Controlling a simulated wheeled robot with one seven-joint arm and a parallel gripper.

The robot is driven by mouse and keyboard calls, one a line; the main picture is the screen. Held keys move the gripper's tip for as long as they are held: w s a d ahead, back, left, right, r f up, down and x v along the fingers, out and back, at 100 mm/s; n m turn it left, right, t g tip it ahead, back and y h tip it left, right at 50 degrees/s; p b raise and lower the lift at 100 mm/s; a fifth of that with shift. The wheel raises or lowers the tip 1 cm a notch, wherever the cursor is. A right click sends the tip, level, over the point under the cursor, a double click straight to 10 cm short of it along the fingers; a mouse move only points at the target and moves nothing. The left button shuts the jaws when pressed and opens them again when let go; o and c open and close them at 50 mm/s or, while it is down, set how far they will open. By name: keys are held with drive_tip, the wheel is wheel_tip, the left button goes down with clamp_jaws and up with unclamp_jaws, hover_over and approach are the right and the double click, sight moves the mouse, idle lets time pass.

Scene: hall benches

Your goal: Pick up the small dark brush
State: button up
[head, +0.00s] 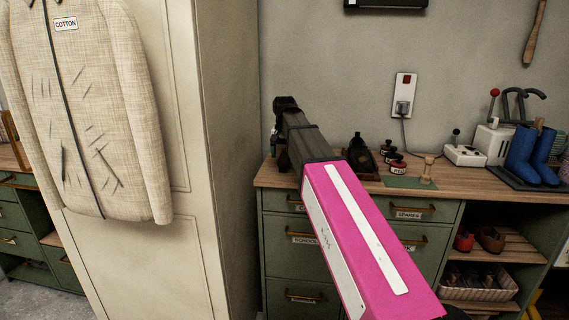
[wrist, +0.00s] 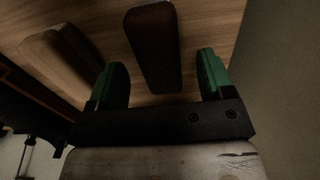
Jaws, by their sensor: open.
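In the wrist view a small dark brush (wrist: 152,45) lies on the wooden bench top, its near end between and just beyond the green fingertips of my gripper (wrist: 161,64). The fingers are apart, with a gap on either side of the brush, and nothing is held. A second, lighter brown block-like piece (wrist: 58,58) lies to the left, outside the left finger. In the head view my pink-covered arm reaches to the left end of the bench; the brush and the fingers are hidden there.
The bench (head: 275,176) carries a dark plane-like tool (head: 358,158), small tins (head: 397,167), a wooden stamp-like piece (head: 428,170), a white switch box (head: 464,155) and blue boots (head: 535,155). A tall cream cabinet (head: 225,130) with a hanging jacket (head: 85,110) stands close on the left.

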drive_tip(key=shift+f, duration=1.45)
drive_tip(key=c, duration=1)
drive_tip(key=shift+r, duration=0.1)
drive_tip(key=shift+r, duration=0.5)
wheel_tip(320, 180, up, 2)
drive_tip(key=shift+r, duration=0.25)
drive_tip(key=shift+s+a+r, duration=1.25)
drive_tip(key=shift+s, duration=0.25)
drive_tip(key=shift+s+a+r, duration=1.2)
drive_tip(key=shift+s+a, duration=0.05)
drive_tip(key=shift+s, duration=0.25)
drive_tip(key=shift+s+a+r, duration=1.25)
drive_tip(key=shift+s, duration=0.25)
